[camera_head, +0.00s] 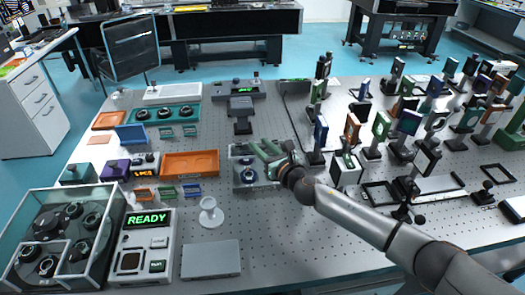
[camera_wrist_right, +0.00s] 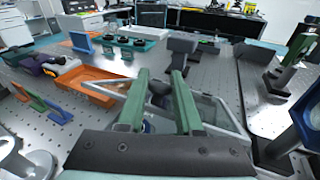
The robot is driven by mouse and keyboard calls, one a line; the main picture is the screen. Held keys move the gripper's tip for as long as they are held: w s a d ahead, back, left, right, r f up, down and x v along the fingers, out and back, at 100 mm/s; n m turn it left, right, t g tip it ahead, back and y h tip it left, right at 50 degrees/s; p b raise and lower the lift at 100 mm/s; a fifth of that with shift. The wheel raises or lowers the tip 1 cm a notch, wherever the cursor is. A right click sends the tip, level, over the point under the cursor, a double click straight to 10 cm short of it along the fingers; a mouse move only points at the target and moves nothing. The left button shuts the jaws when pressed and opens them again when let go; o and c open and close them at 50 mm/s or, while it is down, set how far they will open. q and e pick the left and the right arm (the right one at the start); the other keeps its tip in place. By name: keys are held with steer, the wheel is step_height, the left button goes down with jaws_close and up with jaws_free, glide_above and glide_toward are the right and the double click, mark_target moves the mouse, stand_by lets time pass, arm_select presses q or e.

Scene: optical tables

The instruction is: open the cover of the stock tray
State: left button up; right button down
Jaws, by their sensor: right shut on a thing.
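The stock tray (camera_head: 243,175) is a small grey box near the middle of the optical table, with a dark and blue round part inside. Its clear, grey-framed cover (camera_wrist_right: 215,102) shows around my fingers in the right wrist view. My right gripper (camera_head: 268,150), with green fingers, reaches over the tray's right side. In the right wrist view the gripper (camera_wrist_right: 161,78) is shut on the cover, at a dark piece between the fingers. The fingers hide part of the tray, and I cannot tell how far the cover is tilted. My left gripper is out of view.
An orange tray (camera_head: 190,163) lies just left of the stock tray. A white round stand (camera_head: 210,212) and a READY device (camera_head: 146,245) are nearer the front. A dark post mount (camera_head: 242,125) stands behind. Several optic mounts crowd the right side.

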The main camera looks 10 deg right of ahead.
steer(key=shift+w+d+r+p, duration=0.1)
steer(key=shift+w+r+p, duration=0.25)
steer(key=shift+w+r, duration=0.45)
steer(key=shift+s+r, duration=0.1)
steer(key=c, duration=0.6)
jaws_free()
steer(key=shift+s, duration=0.1)
steer(key=v, duration=1.2)
steer(key=shift+s+p, duration=0.2)
steer(key=shift+p, duration=0.2)
